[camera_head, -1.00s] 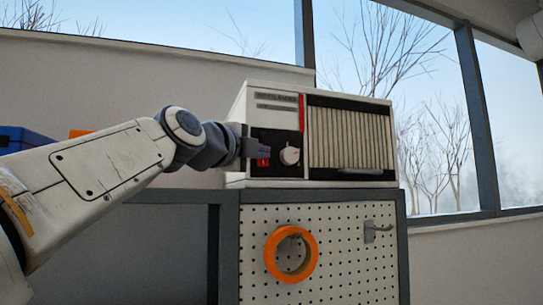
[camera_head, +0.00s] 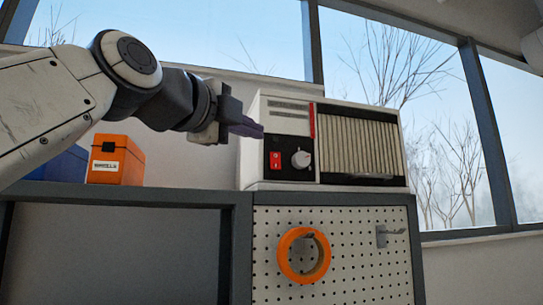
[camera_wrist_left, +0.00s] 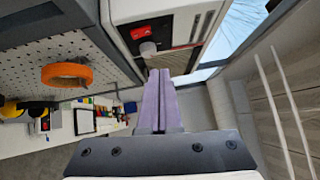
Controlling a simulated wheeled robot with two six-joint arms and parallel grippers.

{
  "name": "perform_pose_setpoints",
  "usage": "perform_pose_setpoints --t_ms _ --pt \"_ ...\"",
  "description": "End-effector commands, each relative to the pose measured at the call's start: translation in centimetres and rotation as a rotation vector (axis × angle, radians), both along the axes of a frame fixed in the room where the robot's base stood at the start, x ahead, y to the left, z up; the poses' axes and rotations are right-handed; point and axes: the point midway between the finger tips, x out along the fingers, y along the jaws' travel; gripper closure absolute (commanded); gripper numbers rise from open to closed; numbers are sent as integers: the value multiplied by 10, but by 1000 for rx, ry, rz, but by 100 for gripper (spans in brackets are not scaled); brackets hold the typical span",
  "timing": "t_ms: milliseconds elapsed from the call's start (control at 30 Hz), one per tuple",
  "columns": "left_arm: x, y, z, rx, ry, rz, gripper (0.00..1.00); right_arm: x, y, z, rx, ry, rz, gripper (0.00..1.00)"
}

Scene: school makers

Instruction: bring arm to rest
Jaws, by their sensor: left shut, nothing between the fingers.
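My left gripper (camera_head: 250,129) is shut and empty. In the head view it points right, a little above and left of the red switch (camera_head: 275,159) on the white machine (camera_head: 285,117). In the left wrist view the closed purple fingers (camera_wrist_left: 160,98) lie together, with the machine's edge (camera_wrist_left: 140,10) beyond them. A grey-white knob (camera_head: 301,159) sits right of the switch. The fingers overlap the machine's front in the head view; I cannot tell the exact distance. My right gripper does not show.
The machine stands on a cabinet with a pegboard front (camera_head: 340,270), where an orange ring (camera_head: 284,262) and a hook (camera_head: 390,236) hang. An orange box (camera_head: 118,165) and a blue box (camera_head: 66,166) stand on the shelf at left. A cluttered worktop (camera_wrist_left: 70,150) shows in the wrist view.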

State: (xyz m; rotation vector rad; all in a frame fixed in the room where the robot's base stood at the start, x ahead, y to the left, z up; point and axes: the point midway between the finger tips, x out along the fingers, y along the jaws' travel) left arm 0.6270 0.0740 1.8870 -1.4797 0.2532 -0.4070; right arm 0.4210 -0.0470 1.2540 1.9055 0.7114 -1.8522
Motion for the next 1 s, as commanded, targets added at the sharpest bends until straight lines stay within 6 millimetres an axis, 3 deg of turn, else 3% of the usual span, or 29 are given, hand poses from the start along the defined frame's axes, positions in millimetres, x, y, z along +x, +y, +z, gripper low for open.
perform_pose_setpoints --t_ms 667,767,833,1000 --pt "-1 1 -4 -6 13 -1 100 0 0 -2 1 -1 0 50" --pt "8 -6 -31 -46 89 -17 100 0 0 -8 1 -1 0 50" --pt "18 -16 -67 -96 191 -34 100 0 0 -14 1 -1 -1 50" --pt "36 -48 -189 -257 542 -46 100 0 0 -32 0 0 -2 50"
